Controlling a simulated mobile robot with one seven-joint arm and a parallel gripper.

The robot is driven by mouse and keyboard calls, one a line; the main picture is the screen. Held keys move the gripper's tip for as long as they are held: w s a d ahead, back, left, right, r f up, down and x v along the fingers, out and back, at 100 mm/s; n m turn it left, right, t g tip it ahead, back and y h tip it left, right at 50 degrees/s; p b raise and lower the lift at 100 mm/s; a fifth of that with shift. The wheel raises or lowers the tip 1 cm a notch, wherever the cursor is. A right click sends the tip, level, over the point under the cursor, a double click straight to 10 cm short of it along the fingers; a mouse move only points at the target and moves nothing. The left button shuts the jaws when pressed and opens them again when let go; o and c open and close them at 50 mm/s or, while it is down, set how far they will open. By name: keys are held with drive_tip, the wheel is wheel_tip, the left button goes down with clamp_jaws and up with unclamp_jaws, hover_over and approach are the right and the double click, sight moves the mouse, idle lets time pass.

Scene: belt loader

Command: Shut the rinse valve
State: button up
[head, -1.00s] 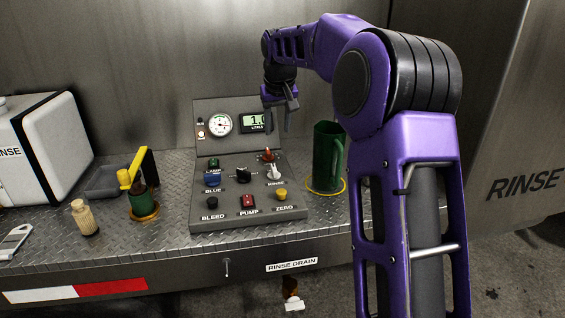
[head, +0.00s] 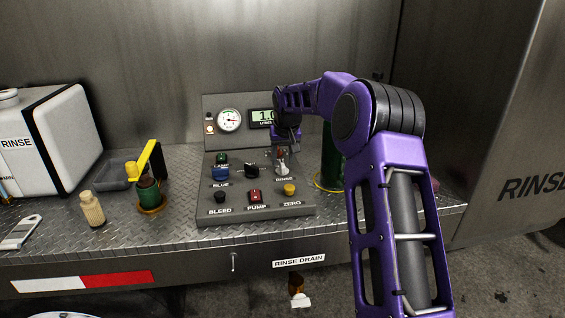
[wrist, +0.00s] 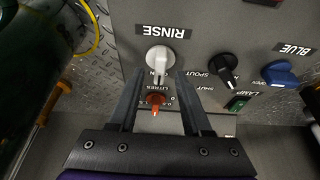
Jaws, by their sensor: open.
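The rinse valve is a pale grey handle (wrist: 158,60) on the panel, beside the RINSE label in the wrist view. Its lever points down that picture, toward my gripper. In the head view the rinse valve (head: 283,169) sits at the panel's right side, just below my gripper (head: 291,146). In the wrist view my gripper (wrist: 161,74) is open, with one fingertip on each side of the lever's lower end. I cannot tell whether the fingers touch it. Nothing is held.
An orange-red knob (wrist: 155,100) shows between my fingers. A black spout knob (wrist: 225,68) and a blue handle (wrist: 281,73) are nearby. The control panel (head: 238,216) has several other buttons.

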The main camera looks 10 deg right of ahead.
drive_tip(key=shift+x, duration=0.8)
drive_tip(key=shift+c, duration=0.3)
clamp_jaws()
